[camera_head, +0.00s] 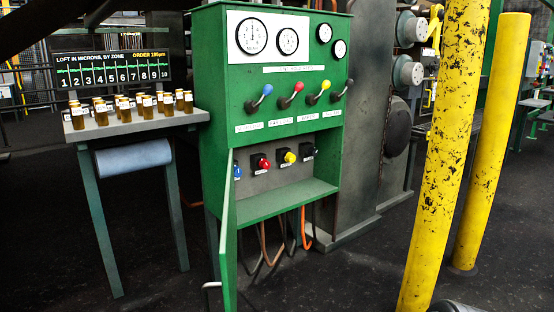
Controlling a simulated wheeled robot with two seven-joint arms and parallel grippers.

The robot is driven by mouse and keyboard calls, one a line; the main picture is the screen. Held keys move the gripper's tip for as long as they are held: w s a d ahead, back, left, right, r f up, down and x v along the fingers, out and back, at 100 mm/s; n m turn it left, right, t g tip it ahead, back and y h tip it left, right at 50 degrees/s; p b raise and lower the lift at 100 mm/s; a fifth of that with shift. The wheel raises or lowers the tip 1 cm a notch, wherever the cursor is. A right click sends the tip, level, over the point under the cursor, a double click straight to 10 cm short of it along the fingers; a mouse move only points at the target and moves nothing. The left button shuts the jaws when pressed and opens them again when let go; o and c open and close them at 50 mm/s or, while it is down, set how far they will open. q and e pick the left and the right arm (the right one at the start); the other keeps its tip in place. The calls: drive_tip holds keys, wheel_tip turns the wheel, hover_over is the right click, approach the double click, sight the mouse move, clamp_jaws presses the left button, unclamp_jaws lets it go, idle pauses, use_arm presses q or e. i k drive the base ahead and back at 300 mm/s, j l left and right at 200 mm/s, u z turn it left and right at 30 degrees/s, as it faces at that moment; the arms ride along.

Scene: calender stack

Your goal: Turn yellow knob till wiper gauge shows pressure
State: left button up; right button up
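A green control cabinet (214,110) stands in the middle, its lower door (229,250) swung open toward me. Inside the lower compartment is a yellow knob (290,157) on a dark mount, between a red knob (264,163) and a dark knob (308,150). A blue knob (237,171) is at the left. Above are levers with blue, red, yellow (326,85) and dark ball ends. Two large gauges (252,36) (287,41) and two small gauges (324,33) (339,49) are on top. Labels and needle readings are too small to read. Neither gripper is in view.
A table (150,123) with several amber jars stands left of the cabinet, a blue-grey roll (133,158) below it. Two yellow posts (447,150) (490,140) stand at the right. Hoses hang under the cabinet. Dark floor (350,270) before the cabinet is clear.

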sight(289, 157)
drive_tip(key=i+l+u, duration=0.3)
drive_tip(key=l, duration=0.5)
drive_tip(key=l+u, duration=0.35)
drive_tip(key=l, duration=0.4)
drive_tip(key=l+u, duration=0.3)
drive_tip(key=l, duration=0.55)
drive_tip(key=i+l, duration=0.1)
drive_tip(key=l, duration=0.3)
drive_tip(key=i+l+u, duration=0.15)
drive_tip(key=l, duration=0.3)
